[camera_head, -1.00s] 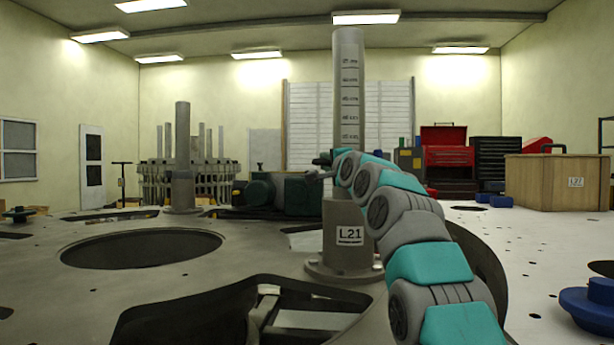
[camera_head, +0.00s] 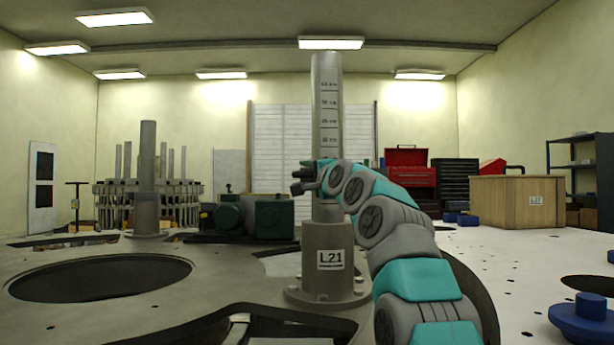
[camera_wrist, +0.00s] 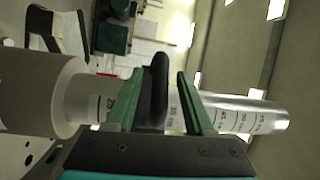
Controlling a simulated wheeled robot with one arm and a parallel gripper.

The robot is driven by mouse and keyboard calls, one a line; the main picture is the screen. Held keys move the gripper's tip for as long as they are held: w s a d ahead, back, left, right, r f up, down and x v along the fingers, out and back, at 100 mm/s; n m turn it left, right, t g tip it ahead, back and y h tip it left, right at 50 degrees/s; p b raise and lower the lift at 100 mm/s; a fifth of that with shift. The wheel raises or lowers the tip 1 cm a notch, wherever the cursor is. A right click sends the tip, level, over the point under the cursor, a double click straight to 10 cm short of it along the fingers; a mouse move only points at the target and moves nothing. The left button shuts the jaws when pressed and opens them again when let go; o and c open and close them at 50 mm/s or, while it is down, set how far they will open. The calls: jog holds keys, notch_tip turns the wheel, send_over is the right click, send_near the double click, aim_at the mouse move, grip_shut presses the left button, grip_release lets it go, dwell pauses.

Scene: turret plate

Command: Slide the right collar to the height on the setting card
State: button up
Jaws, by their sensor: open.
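The right post (camera_head: 327,100) is a grey upright cylinder with dark scale marks, rising from a wide sleeve (camera_head: 315,238) labelled L21. My gripper (camera_head: 312,173) is at the post, above the sleeve and in front of the scale. In the wrist view my gripper (camera_wrist: 160,95) is open, its green fingers apart across the post (camera_wrist: 240,112). A dark rounded piece (camera_wrist: 157,88) stands between the fingers, nearer the left one; I cannot tell whether it belongs to the collar. The arm hides part of the post. I cannot make out a setting card.
A second post (camera_head: 147,170) stands at left behind a large round hole (camera_head: 100,278) in the plate. A green motor unit (camera_head: 240,215) lies behind the right post. A wooden crate (camera_head: 520,202) and a blue knobbed part (camera_head: 585,318) are at right.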

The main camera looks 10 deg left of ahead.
jog(key=shift+s, duration=0.1)
jog(key=shift+b+v, duration=1)
jog(key=shift+v, duration=0.35)
jog(key=shift+b+v, duration=0.6)
jog(key=shift+v, duration=1)
jog(key=shift+s+d+f, duration=0.1)
jog(key=shift+s+d, duration=0.45)
jog(key=shift+s, duration=0.15)
